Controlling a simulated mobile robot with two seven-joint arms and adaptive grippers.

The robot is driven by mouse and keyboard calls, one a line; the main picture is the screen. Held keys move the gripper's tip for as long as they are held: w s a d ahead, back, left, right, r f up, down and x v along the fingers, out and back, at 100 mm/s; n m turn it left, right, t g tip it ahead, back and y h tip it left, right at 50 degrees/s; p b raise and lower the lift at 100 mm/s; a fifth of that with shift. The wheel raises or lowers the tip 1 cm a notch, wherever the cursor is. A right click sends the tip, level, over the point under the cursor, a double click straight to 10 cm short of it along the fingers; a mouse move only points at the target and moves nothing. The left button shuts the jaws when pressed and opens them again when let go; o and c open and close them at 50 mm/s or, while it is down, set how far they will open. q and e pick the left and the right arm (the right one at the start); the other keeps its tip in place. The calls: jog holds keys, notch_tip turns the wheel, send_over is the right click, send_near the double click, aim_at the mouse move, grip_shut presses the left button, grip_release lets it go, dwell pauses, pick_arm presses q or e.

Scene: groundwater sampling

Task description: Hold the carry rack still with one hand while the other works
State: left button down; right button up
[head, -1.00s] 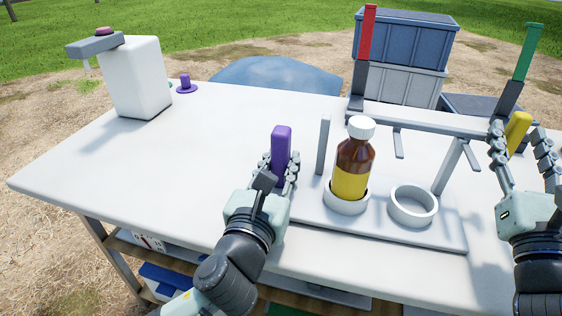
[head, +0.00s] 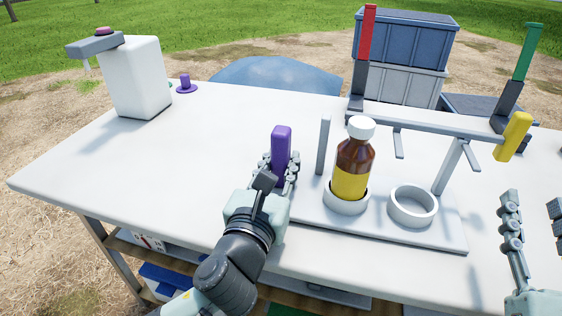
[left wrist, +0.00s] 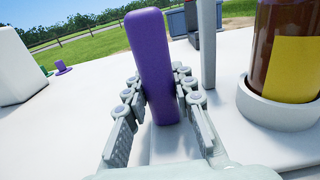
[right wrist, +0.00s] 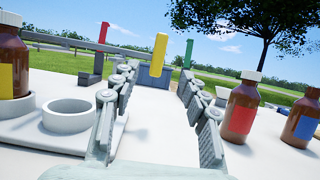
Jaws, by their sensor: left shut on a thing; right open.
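The carry rack is a pale grey base (head: 390,232) on the table with two ring holders. A brown bottle (head: 352,168) with a yellow label and white cap stands upright in the left ring. The right ring (head: 413,205) is empty. A purple upright handle (head: 281,145) is at the rack's left end. My left gripper (head: 279,170) is shut on this handle, which also fills the middle of the left wrist view (left wrist: 153,60). My right gripper (head: 536,215) is open and empty, right of the rack, with its fingers partly out of the head view.
A grey bar behind the rack carries red (head: 367,35), green (head: 528,52) and yellow (head: 514,136) tabs. Bottles with red (right wrist: 240,110) and blue (right wrist: 302,120) labels stand at right in the right wrist view. A white dispenser (head: 135,78) stands far left.

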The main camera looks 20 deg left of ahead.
pick_arm(q)
jog(key=shift+r, duration=0.1)
jog(key=c, duration=1.2)
grip_release()
